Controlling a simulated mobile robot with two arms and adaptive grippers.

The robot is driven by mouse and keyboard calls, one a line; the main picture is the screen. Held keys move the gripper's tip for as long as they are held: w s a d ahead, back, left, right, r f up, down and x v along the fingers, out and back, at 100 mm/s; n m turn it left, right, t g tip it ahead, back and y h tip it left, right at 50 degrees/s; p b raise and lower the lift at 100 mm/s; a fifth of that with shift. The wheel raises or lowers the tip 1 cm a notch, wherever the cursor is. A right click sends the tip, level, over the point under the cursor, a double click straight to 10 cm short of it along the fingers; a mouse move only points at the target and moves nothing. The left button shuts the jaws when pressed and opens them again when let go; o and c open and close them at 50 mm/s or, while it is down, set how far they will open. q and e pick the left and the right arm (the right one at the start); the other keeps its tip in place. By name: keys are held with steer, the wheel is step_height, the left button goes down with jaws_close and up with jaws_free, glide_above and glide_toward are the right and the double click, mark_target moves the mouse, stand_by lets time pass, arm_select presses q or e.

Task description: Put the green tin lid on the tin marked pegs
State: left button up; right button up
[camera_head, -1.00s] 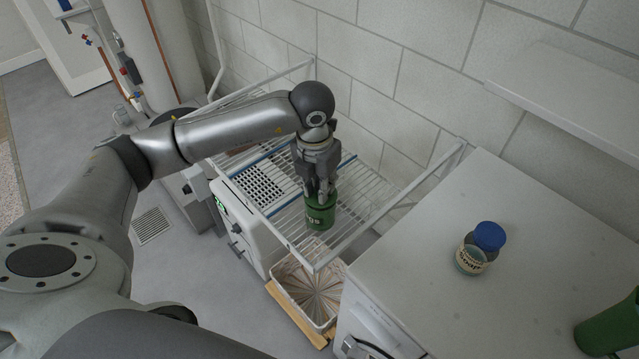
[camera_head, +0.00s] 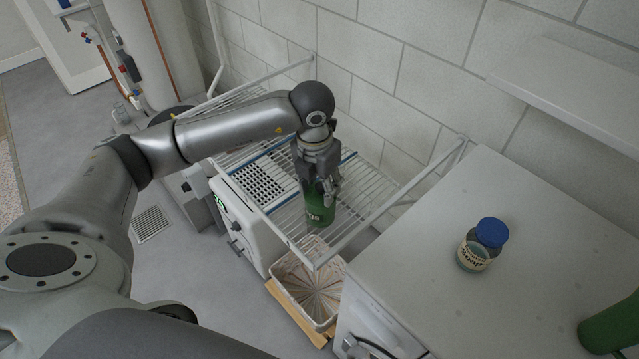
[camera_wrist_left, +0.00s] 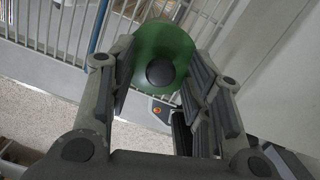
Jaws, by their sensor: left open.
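A green tin (camera_head: 320,215) stands on the wire rack; the end of its label, "gs", shows. My left gripper (camera_head: 318,192) points down over it, its fingers spread around its upper part. In the left wrist view, the round green lid (camera_wrist_left: 160,46) with a dark knob shows from above between the open fingers (camera_wrist_left: 158,85). The lid covers the tin's mouth in that view; I cannot tell whether it sits fully down. The fingers hide much of the tin's top in the head view. My right gripper is not in view.
A jar with a blue lid (camera_head: 474,254) stands on the white worktop (camera_head: 455,205) at the right. Another green container (camera_head: 612,325) is cut off at the right edge. A lined bin (camera_head: 308,290) stands below the wire rack (camera_head: 375,195), which meets the block wall.

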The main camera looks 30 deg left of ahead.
mark_target(316, 199)
arm_select(q)
step_height(316, 199, up, 12)
steer(key=s, duration=0.1)
stand_by(0.4)
steer(key=shift+s+f, duration=0.1)
steer(key=shift+s, duration=0.1)
